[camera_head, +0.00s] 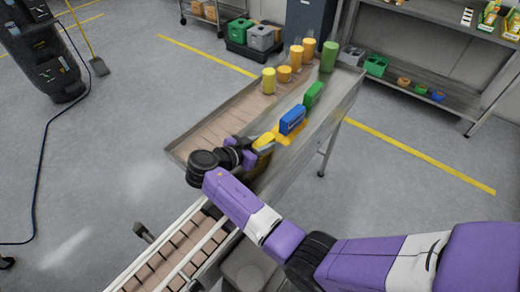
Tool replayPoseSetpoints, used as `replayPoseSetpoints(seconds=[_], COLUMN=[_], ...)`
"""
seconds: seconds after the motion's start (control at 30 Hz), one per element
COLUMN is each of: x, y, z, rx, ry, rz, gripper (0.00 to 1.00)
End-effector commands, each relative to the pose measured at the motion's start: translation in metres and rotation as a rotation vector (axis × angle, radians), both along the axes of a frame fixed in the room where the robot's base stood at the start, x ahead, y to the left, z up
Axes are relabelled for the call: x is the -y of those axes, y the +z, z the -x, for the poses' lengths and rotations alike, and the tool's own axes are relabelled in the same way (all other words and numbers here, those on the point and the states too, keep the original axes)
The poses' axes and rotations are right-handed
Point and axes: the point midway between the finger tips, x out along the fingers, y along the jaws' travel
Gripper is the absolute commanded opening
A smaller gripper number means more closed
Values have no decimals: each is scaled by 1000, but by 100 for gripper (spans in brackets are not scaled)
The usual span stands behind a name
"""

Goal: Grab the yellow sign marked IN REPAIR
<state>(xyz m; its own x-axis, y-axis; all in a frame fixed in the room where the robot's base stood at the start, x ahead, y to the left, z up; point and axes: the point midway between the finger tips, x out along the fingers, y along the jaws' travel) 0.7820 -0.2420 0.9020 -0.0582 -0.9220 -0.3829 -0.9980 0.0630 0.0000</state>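A small yellow piece (283,136), which may be the sign, lies in front of the blue block on the metal table; no lettering can be read on it. My purple arm reaches in from the lower right. My gripper (259,147) is at the near part of the table, right beside the yellow piece. More yellow shows at the gripper's end, and I cannot tell whether it belongs to the sign or to the fingers. The fingers are too small and covered to show whether they are open or shut.
A blue block (292,120) and a green block (314,95) stand just beyond. Yellow, orange and green cylinders (296,57) stand at the table's far end. The table's left part (215,127) is clear. A slatted conveyor (178,256) runs at the front; a shelf stands right.

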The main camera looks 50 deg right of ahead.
Motion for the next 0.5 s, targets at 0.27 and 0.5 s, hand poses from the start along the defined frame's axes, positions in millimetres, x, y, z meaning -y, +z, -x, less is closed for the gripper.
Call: replayPoseSetpoints(seconds=[0.27, 0.5], x=[0, 0], y=[1, 5], z=[0, -1], rx=[0, 1], ry=[0, 1], rz=[0, 1], gripper=[0, 0])
